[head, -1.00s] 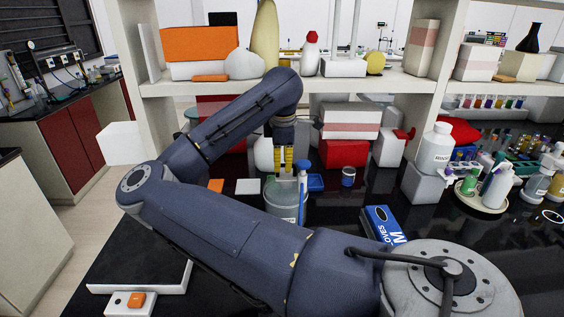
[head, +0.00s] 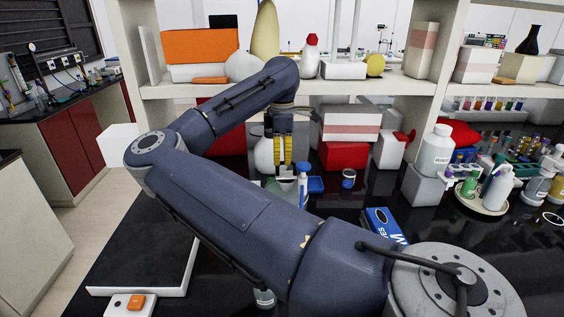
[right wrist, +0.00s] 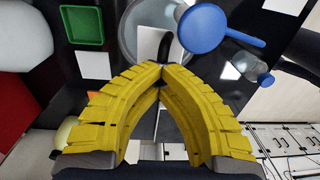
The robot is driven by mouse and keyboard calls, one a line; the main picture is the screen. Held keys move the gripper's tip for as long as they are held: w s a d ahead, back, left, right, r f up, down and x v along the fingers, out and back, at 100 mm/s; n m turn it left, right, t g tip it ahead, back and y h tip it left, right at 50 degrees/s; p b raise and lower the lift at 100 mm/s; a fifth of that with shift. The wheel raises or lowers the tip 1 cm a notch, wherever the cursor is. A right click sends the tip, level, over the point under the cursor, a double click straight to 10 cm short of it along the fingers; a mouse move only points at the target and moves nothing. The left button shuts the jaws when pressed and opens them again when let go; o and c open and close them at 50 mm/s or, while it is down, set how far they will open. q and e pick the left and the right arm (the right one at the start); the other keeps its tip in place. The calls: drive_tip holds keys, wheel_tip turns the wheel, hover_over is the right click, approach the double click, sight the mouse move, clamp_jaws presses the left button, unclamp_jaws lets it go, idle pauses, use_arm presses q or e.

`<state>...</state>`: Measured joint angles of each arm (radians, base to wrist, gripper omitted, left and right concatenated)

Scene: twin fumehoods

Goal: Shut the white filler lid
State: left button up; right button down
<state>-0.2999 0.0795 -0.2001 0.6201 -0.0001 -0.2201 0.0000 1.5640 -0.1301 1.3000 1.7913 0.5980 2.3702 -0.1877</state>
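My right gripper (head: 280,172) has yellow-padded fingers pointing down over the work area. In the right wrist view its fingertips (right wrist: 161,68) meet, with nothing clearly held between them. A small dark curved piece (right wrist: 163,45) shows just beyond the tips. Behind it are a round grey vessel (right wrist: 128,30) and a flat white square (right wrist: 148,42). I cannot tell whether this square is the white filler lid, and no other thing is clearly that lid. In the head view my right arm hides most of the vessel. My left gripper is out of view.
A blue-topped tool (right wrist: 205,28) stands close beside the fingertips; it also shows in the head view (head: 303,178). A green tray (right wrist: 82,25) and a clear bottle (right wrist: 240,64) lie nearby. A shelf (head: 200,88) crosses behind the arm. A glove box (head: 384,226) lies to the right.

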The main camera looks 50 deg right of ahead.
sight(282, 174)
drive_tip(key=c, duration=2.2)
unclamp_jaws()
drive_tip(key=c, duration=1.5)
unclamp_jaws()
wheel_tip(282, 174, up, 12)
drive_tip(key=shift+w+d, duration=0.2)
drive_tip(key=shift+d, duration=0.05)
